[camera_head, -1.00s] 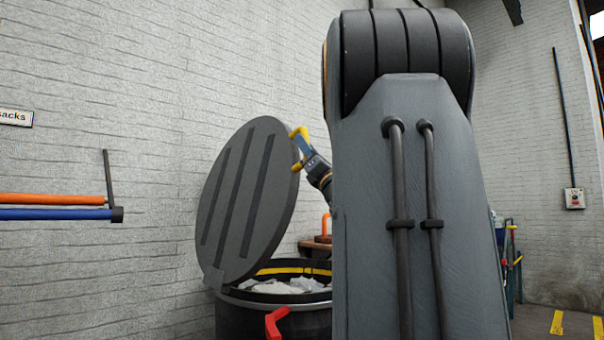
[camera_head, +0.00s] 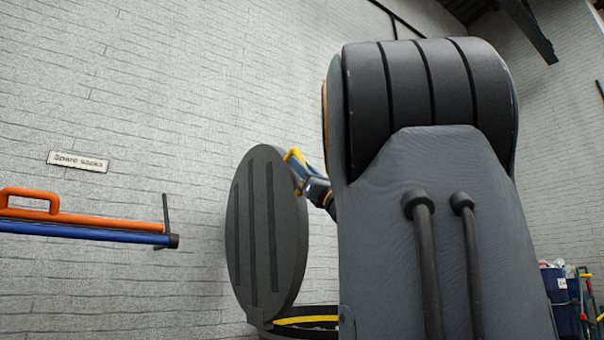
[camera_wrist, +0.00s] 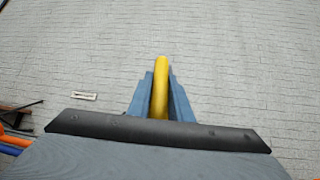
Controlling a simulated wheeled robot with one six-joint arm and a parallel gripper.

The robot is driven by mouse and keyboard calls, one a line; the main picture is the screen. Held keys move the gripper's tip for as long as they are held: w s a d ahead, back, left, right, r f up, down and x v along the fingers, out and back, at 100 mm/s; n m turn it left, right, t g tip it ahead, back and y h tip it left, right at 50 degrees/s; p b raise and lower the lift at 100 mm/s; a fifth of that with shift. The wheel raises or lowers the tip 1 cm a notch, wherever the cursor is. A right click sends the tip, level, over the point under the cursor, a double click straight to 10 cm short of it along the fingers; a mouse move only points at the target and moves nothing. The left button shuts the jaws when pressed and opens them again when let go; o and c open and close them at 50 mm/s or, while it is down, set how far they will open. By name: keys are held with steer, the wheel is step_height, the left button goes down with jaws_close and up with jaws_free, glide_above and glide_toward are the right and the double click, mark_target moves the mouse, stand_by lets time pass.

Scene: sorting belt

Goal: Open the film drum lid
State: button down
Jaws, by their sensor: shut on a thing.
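The film drum lid (camera_head: 266,228) is a dark grey ribbed disc, standing nearly upright on its hinge at the left of the drum. The film drum (camera_head: 310,323) shows only its rim with a yellow band at the bottom of the head view; its inside is mostly hidden. My gripper (camera_head: 297,170) is at the lid's upper right edge, shut on the yellow handle (camera_head: 290,156). In the wrist view my gripper's blue fingers (camera_wrist: 160,97) stand on both sides of the yellow handle (camera_wrist: 161,75). My arm hides much of the area right of the drum.
A wall rack with an orange roll (camera_head: 90,220) and a blue roll (camera_head: 80,233) juts in at the left, below a "Spare sacks" sign (camera_head: 78,161). A brick wall (camera_head: 170,90) stands behind the lid. A blue bin (camera_head: 562,297) stands at the far right.

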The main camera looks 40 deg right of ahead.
steer(key=shift+f, duration=0.1)
steer(key=c, duration=1.6)
jaws_free()
steer(key=v, duration=0.7)
steer(key=shift+s+f, duration=0.25)
steer(key=shift+s, duration=0.05)
steer(key=shift+a, duration=0.1)
